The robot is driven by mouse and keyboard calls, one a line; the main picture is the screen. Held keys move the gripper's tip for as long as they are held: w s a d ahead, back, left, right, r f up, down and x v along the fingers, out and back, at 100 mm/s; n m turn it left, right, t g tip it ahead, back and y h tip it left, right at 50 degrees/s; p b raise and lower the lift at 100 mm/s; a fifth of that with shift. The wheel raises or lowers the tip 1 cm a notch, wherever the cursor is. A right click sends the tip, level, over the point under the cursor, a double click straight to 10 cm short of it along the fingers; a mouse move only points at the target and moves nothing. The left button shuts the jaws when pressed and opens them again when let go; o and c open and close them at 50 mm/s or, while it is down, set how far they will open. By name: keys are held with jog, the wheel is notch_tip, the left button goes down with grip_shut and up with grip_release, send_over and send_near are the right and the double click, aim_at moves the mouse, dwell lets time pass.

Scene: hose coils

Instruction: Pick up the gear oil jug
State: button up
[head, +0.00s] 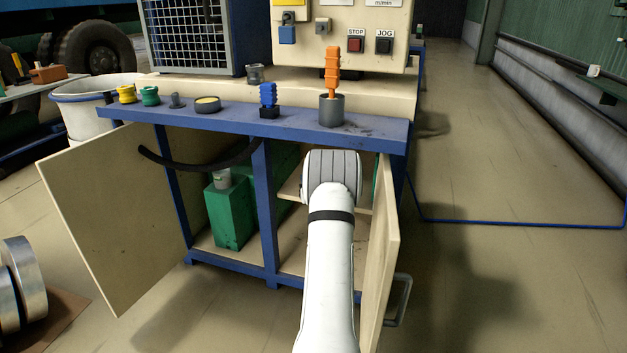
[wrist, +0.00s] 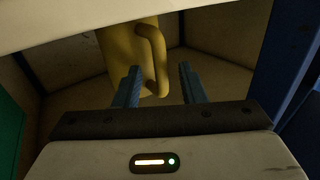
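A yellow jug (wrist: 126,50) with a looped handle (wrist: 157,62) stands inside the cabinet in the wrist view, its top cut off by a pale panel. I take it for the gear oil jug; no label is readable. My gripper (wrist: 158,75) is open and empty, its two blue-grey fingers pointing at the jug. The handle appears between the fingertips; whether they touch it I cannot tell. In the head view my arm reaches into the right compartment and hides the jug and gripper.
A green container (head: 232,212) with a grey cap stands in the left compartment. Both cabinet doors stand open: the left door (head: 110,220) and the right door (head: 381,265), close beside my arm. A blue post (head: 264,205) divides the compartments. A pale shelf edge (wrist: 100,12) crosses above the fingers.

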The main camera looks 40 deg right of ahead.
jog(key=shift+c, duration=0.4)
grip_shut()
jog(key=shift+r, duration=0.1)
dwell(0.9)
